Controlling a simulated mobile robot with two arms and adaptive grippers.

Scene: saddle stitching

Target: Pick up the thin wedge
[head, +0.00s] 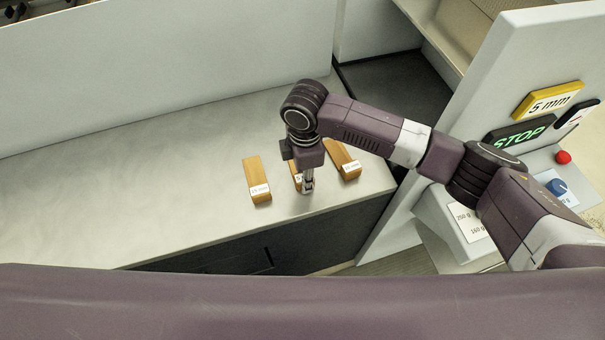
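Three wooden wedges with white labels lie on the grey worktop near its front right corner. The left wedge (256,177) is in full view; its label is too small to read surely. The middle wedge (296,172) is mostly hidden behind my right gripper. The right wedge (344,160) lies angled, partly behind my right wrist. Which one is the thin wedge I cannot tell for certain. My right gripper (308,186) points down at the front end of the middle wedge; its fingers look close together, but whether they grip it is unclear. My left gripper is out of view.
The worktop (120,190) is clear to the left, with a pale wall behind it.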

